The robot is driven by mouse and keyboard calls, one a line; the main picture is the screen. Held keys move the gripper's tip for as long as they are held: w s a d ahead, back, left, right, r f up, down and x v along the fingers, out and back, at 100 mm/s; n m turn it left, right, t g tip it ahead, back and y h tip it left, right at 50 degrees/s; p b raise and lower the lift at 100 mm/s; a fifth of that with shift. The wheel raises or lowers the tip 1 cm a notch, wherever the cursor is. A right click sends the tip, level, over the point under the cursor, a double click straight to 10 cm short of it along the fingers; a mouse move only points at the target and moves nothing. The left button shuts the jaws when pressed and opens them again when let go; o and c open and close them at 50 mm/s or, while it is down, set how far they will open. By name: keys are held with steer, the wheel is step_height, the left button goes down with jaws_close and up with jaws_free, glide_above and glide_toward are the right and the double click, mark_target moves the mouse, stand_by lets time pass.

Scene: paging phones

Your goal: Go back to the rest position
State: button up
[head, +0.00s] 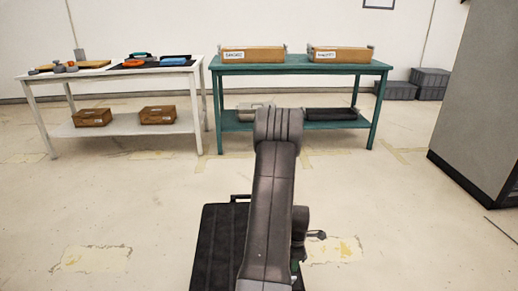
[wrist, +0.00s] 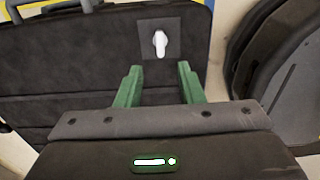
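My gripper (wrist: 159,69) shows in the wrist view with two green fingers set apart and nothing between them. It points down over the dark flat top of my own base. A small white piece (wrist: 160,42) on a grey square lies just beyond the fingertips, apart from them; I cannot tell what it is. In the head view my grey arm stands folded over my base in the middle, and it mostly hides the gripper.
A white table (head: 108,75) at back left bears coloured items, with two brown boxes on its lower shelf. A teal table (head: 300,66) bears two labelled cardboard trays. A grey cabinet (head: 480,110) stands at right; grey crates (head: 430,82) lie behind. The floor around me is clear.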

step_height(320, 180, down, 9)
steer(key=shift+f+b, duration=0.2)
steer(key=shift+b, duration=1.05)
steer(key=shift+r, duration=0.1)
